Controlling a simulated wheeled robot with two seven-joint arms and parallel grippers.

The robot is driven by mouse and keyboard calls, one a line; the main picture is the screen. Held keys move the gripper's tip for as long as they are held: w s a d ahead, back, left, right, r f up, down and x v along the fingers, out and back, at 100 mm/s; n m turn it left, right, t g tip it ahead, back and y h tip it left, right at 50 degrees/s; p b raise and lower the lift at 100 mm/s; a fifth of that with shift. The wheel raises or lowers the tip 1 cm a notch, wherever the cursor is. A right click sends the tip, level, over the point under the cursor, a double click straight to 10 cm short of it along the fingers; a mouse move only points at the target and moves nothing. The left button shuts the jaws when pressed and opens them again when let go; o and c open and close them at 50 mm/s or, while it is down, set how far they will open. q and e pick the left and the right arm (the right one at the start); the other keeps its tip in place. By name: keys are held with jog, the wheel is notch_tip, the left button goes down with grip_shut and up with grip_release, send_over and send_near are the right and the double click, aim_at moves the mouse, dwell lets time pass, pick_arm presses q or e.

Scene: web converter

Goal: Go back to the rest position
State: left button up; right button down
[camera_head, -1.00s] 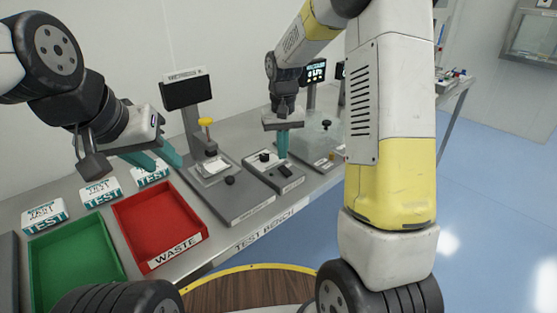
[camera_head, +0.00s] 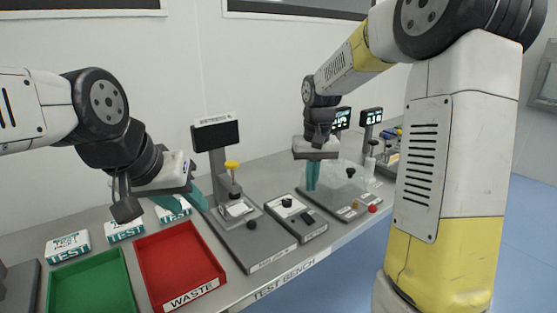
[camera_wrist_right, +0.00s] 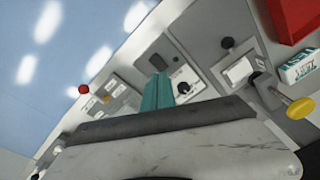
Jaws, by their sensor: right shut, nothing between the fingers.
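My right gripper (camera_head: 311,188) hangs over the bench near the small grey tester with a black knob (camera_head: 287,203), its teal fingers pointing down. In the right wrist view its teal fingers (camera_wrist_right: 161,82) are together, with nothing between them. My left gripper (camera_head: 183,203) is at the left, above the white TEST boxes (camera_head: 125,231) and behind the red waste tray. Its teal fingers point right and slightly down; the gap between them is not clear. No held object is visible in it.
The test bench (camera_head: 285,284) carries a green tray (camera_head: 92,290), a red waste tray (camera_head: 180,262), a press-like stand with a yellow knob (camera_head: 216,175) and a clear-covered device (camera_head: 343,185). A white wall stands behind. Blue floor is open at the right.

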jog(key=s+d+r+t+y, duration=0.1)
jog(key=s+r, duration=0.3)
jog(key=s, duration=0.6)
jog(key=s+d+r+t, duration=0.1)
jog(key=s+r+t, duration=0.3)
jog(key=s, duration=0.7)
jog(key=shift+s+r+y, duration=0.15)
jog(key=shift+r+y, duration=0.2)
jog(key=shift+y, duration=0.05)
jog(key=m+g, duration=0.4)
jog(key=m, duration=0.8)
send_over(305, 215)
jog(key=s+d, duration=0.2)
jog(key=s, duration=0.1)
jog(key=shift+h, duration=0.4)
jog(key=shift+d+f, duration=0.2)
jog(key=shift+f, duration=2.45)
jog(key=w+f, duration=0.1)
jog(key=f, duration=0.3)
jog(key=a+f, duration=0.1)
jog(key=f, duration=0.4)
jog(key=w+f, duration=0.1)
jog(key=f, duration=0.3)
jog(key=shift+w+a+f, duration=0.3)
jog(key=shift+a+f, duration=0.05)
jog(key=shift+a, duration=0.05)
